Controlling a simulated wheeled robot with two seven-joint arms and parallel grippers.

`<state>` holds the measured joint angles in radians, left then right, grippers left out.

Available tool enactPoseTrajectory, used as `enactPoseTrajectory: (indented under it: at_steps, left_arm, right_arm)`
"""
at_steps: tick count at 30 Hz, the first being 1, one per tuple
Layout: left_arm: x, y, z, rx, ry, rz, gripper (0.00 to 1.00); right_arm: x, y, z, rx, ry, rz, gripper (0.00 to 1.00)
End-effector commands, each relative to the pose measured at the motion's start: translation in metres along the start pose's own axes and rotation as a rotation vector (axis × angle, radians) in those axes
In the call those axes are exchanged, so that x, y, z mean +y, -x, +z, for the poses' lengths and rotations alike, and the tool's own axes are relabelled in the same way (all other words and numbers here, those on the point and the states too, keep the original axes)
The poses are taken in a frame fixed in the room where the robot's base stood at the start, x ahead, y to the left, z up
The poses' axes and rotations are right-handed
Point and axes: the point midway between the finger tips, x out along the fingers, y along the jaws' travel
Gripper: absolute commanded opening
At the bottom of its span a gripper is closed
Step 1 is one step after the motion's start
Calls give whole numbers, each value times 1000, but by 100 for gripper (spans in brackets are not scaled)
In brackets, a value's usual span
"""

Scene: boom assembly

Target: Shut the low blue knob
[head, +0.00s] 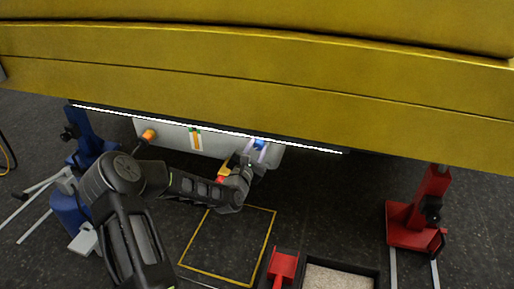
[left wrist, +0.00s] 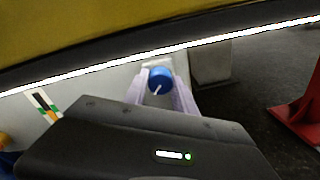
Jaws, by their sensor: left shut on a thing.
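The blue knob (head: 259,145) sits low on the right part of a pale panel (head: 168,136) under the yellow boom. It also shows in the left wrist view (left wrist: 159,78), round, with a thin white mark on its face. My left gripper (head: 256,153) reaches up to it, and its two pale fingers (left wrist: 160,92) stand on either side of the knob, shut on it. The gripper hides part of the panel. My right gripper is in neither view.
The yellow boom (head: 260,80) hangs low overhead, with a bright strip (head: 200,123) along its lower edge. An orange knob (head: 149,134) is on the panel's left. A blue stand (head: 88,135) and a red stand (head: 425,205) flank the space. A yellow-outlined floor square (head: 275,225) lies below.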

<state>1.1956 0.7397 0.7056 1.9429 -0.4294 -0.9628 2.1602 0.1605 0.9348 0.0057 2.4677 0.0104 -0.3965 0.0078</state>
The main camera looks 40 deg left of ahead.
Motion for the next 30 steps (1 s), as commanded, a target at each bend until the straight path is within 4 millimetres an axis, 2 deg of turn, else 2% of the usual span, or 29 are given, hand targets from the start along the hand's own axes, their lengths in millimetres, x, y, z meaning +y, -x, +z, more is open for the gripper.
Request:
enactPoseTrajectory:
  at_steps: [7, 8, 15, 25, 30]
  left_arm:
    - [-1, 0, -1, 2, 3, -1, 0]
    - [-1, 0, -1, 2, 2, -1, 33]
    - [0, 0, 0, 1, 1, -1, 53]
    - [0, 2, 0, 1, 0, 0, 54]
    - [1, 19, 1, 3, 0, -1, 54]
  right_arm:
    - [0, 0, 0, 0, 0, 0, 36]
    - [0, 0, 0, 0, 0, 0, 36]
    - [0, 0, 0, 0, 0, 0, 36]
    - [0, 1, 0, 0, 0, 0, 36]
    - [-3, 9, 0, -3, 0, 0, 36]
